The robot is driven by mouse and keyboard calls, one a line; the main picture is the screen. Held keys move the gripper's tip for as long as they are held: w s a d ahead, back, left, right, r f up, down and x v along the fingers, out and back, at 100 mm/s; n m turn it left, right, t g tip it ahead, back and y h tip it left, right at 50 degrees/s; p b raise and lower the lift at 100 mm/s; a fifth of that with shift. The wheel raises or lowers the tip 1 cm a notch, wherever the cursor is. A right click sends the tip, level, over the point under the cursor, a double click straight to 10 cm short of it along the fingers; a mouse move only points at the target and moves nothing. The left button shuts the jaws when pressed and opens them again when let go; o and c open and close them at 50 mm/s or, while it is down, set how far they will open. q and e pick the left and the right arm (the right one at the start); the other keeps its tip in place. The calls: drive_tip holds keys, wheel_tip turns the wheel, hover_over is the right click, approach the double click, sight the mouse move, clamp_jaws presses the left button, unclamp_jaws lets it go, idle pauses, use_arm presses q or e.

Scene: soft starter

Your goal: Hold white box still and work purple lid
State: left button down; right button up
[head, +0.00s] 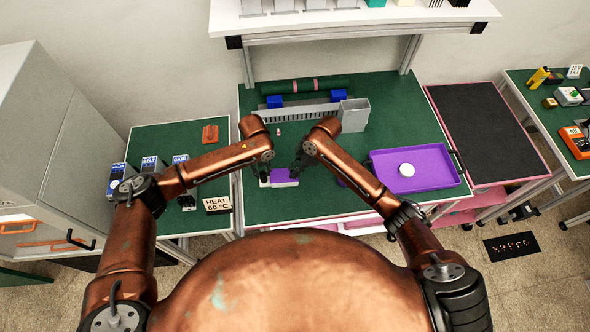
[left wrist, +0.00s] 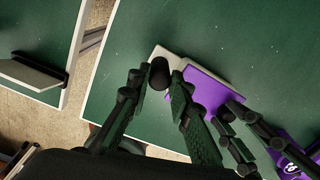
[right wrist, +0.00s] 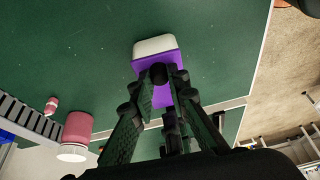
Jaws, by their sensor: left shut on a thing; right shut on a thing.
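The white box (head: 265,182) lies on the green table in front of me, with the purple lid (head: 284,174) over its right part. The box's white end (left wrist: 165,57) and the lid (left wrist: 205,88) show in the left wrist view. The right wrist view shows the white end (right wrist: 155,45) beyond the lid (right wrist: 150,66). My left gripper (left wrist: 158,80) is shut on a dark round knob at the white end. My right gripper (right wrist: 160,82) is shut on a dark knob at the lid. The fingers hide where the knobs join.
A purple tray (head: 440,178) with a white round item (head: 407,170) stands to the right. A grey bin (head: 354,115) and a slotted grey rail (head: 300,114) are behind. The table left of the box is clear.

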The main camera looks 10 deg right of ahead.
clamp_jaws()
drive_tip(key=d, duration=0.6)
drive_tip(key=shift+s+d, duration=0.1)
drive_tip(key=shift+s, duration=0.05)
use_arm(q)
drive_tip(key=shift+a, duration=0.1)
use_arm(e)
drive_tip(key=o, duration=0.9)
unclamp_jaws()
drive_tip(key=shift+c, duration=0.2)
drive_tip(key=v, duration=1.2)
